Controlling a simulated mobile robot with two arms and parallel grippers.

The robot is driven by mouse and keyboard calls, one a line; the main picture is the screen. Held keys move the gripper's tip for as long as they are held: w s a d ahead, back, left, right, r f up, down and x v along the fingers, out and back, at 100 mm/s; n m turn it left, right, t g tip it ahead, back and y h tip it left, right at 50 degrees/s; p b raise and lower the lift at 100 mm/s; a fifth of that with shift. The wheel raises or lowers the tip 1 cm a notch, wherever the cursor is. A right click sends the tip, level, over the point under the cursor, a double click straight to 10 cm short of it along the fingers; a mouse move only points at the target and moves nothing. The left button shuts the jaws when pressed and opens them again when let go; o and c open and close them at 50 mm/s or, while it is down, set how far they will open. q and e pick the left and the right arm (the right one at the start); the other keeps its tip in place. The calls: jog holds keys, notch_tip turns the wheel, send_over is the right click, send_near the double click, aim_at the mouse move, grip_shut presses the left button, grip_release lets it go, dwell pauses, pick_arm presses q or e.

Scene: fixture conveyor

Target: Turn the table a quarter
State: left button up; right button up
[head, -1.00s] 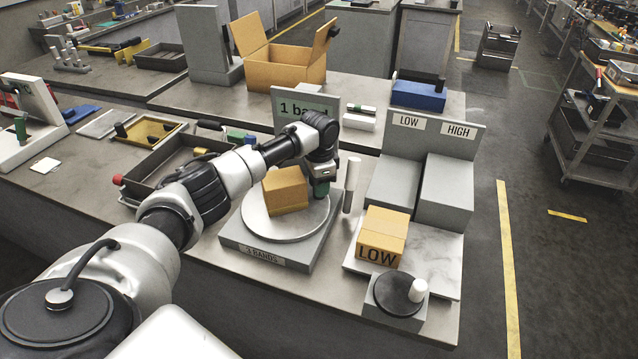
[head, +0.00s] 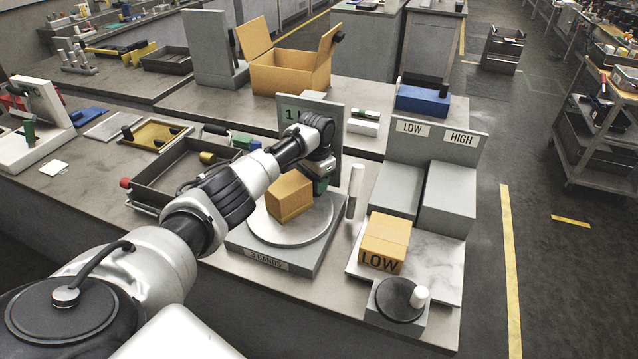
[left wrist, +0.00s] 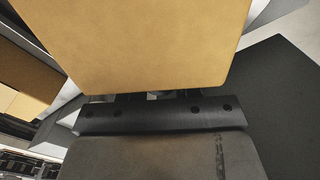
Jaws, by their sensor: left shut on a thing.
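The round light-grey turntable (head: 265,228) sits on a grey base (head: 300,262) labelled "3 BANDS". A closed tan carton (head: 290,197) stands on it. My left gripper (head: 320,186) reaches over from the left and is at the turntable's right-back side, close beside the carton. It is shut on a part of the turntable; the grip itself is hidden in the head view. In the left wrist view the carton (left wrist: 140,40) fills the top, just past the dark gripper body. My right gripper is not in view.
A white post (head: 353,190) stands just right of the turntable. A black dial (head: 400,298) is at the front. A dark tray (head: 170,188) lies left; a sign panel stands behind.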

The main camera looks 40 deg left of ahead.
pick_arm(q)
jog(key=shift+w+a+r, duration=0.1)
jog(key=shift+w+a, duration=0.1)
jog(key=shift+a, duration=0.35)
jog(key=o, duration=1)
jog(key=shift+s, duration=0.1)
jog(key=shift+r, duration=0.35)
notch_tip(320, 180, up, 10)
jog(key=shift+r+b, duration=0.1)
jog(key=shift+b, duration=0.6)
